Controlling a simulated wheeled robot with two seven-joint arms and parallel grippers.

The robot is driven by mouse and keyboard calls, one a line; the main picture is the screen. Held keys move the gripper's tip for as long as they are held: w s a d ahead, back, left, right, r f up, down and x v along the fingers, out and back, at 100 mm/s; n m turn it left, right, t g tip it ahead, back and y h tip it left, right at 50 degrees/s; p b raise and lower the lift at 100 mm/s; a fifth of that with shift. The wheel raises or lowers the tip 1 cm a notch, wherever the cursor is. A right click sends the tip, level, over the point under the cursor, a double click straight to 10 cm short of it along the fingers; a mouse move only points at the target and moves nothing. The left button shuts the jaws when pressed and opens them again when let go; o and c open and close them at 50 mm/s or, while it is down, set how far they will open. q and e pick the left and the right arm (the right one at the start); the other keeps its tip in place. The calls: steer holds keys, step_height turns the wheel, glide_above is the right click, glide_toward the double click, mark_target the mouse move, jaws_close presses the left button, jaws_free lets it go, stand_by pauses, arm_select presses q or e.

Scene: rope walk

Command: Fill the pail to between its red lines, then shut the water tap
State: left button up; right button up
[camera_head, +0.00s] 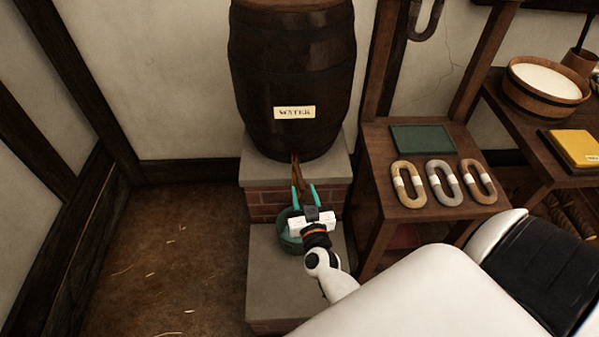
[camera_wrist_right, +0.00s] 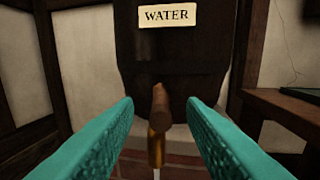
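The dark wooden water barrel (camera_head: 290,75) bears a "WATER" label. Its tap (camera_head: 296,172) sticks out low at the front. In the right wrist view the tap's wooden handle (camera_wrist_right: 160,108) stands between my fingers, with a brass-coloured part (camera_wrist_right: 156,145) below it. A thin pale streak shows under that; I cannot tell whether it is running water. My right gripper (camera_head: 304,192) is open, its teal fingers apart on either side of the tap, not touching it. The greenish pail (camera_head: 287,241) stands below on the stone step, partly hidden by my gripper. Its red lines and water level cannot be seen. My left gripper is out of view.
The barrel rests on a brick and stone plinth (camera_head: 258,172). A wooden stand (camera_head: 385,215) close on the right holds a green slate (camera_head: 422,138) and several rope loops. A wooden tub (camera_head: 546,84) and yellow book (camera_head: 574,148) lie farther right. The floor on the left is clear.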

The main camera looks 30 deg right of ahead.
mark_target(297, 164)
steer(key=x, duration=0.7)
jaws_close()
